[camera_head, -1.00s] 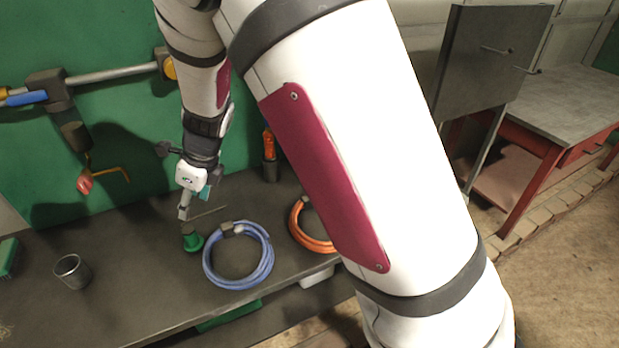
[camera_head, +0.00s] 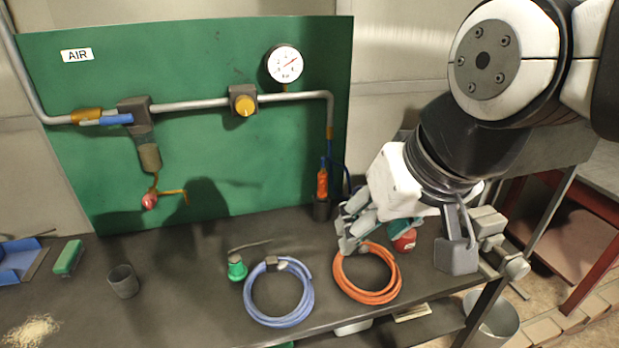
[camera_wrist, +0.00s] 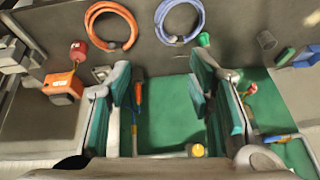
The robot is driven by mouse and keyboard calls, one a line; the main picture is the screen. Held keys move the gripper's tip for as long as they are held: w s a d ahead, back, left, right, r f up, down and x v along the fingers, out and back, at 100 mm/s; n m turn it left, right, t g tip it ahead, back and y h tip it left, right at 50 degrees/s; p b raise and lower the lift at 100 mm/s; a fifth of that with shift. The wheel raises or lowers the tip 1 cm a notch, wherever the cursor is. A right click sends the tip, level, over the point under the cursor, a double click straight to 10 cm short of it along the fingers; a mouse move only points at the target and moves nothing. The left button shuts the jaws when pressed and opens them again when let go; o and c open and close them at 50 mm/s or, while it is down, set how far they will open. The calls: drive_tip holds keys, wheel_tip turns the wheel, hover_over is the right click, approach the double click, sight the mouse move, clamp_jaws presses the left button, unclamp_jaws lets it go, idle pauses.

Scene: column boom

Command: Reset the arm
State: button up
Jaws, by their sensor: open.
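My arm comes in from the upper right in the head view, bent back towards the camera. My gripper (camera_head: 352,228) is open and empty, above the back of the bench near the orange hose coil (camera_head: 367,275). In the wrist view its two teal-padded fingers (camera_wrist: 160,85) stand well apart, with only the green panel (camera_wrist: 165,110) and bench behind the gap. I cannot tell its exact height over the bench.
On the bench (camera_head: 200,318) are a blue hose coil (camera_head: 278,295), a green oil can (camera_head: 237,268), a grey cup (camera_head: 123,281) and a green brush (camera_head: 68,257). A red object (camera_head: 404,241) stands by my gripper. Pipes and a gauge (camera_head: 285,64) line the panel.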

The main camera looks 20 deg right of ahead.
drive_tip(key=shift+s+d+n+h, duration=0.3)
drive_tip(key=shift+s+d+n, duration=0.3)
drive_tip(key=shift+s, duration=0.2)
